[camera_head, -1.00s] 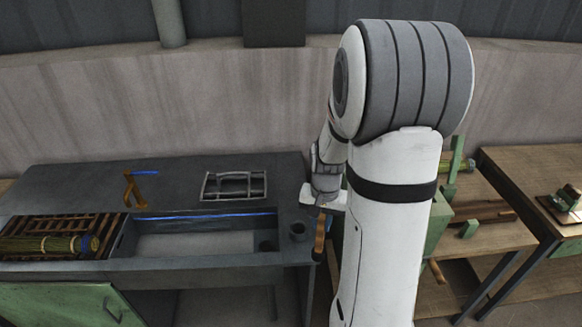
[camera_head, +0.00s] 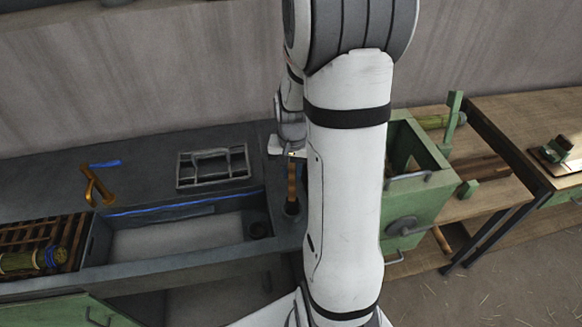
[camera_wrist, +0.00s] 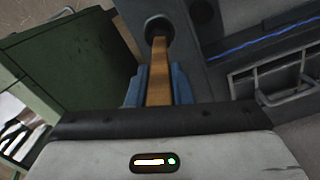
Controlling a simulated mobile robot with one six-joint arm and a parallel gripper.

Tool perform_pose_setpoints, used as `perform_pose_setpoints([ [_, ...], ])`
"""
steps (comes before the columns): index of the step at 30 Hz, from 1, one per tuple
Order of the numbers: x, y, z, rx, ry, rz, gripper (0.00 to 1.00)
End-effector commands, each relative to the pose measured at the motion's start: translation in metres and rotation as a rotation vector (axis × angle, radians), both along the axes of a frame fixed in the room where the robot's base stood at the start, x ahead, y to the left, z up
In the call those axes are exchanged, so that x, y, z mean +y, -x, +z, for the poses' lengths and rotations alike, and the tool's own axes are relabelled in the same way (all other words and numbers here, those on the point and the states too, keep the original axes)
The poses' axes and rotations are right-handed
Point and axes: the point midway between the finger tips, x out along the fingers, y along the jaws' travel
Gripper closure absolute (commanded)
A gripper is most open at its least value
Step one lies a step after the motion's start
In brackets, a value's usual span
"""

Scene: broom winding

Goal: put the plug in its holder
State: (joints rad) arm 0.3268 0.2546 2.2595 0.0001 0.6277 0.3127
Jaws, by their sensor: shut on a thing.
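The plug (camera_head: 291,182) has a long wooden handle and stands roughly upright under my gripper (camera_head: 291,154). The holder (camera_head: 291,209) is a dark round cup at the right end of the sink counter. The plug's lower end meets the holder's mouth; I cannot tell how deep it sits. In the wrist view, my gripper (camera_wrist: 157,88) has blue fingers on both sides of the plug's handle (camera_wrist: 159,70) and is shut on it. The handle runs to the dark round opening of the holder (camera_wrist: 151,24). The plug's far end is hidden there.
The sink basin (camera_head: 165,240) with a dark round opening lies left of the holder. A grey rack (camera_head: 213,166) sits behind the basin, and a brass tap (camera_head: 92,186) stands left. A green box (camera_head: 425,195) stands right, beyond my arm.

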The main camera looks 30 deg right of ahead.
Motion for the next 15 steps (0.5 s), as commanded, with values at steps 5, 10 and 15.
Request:
perform_pose_setpoints([
  [5, 0.000, 0.000, -0.023, 0.000, 0.000, 0.001, 1.00],
  [10, 0.000, 0.000, -0.031, 0.000, 0.000, 0.001, 1.00],
  [15, 0.001, 0.000, -0.031, -0.001, 0.001, 0.001, 1.00],
])
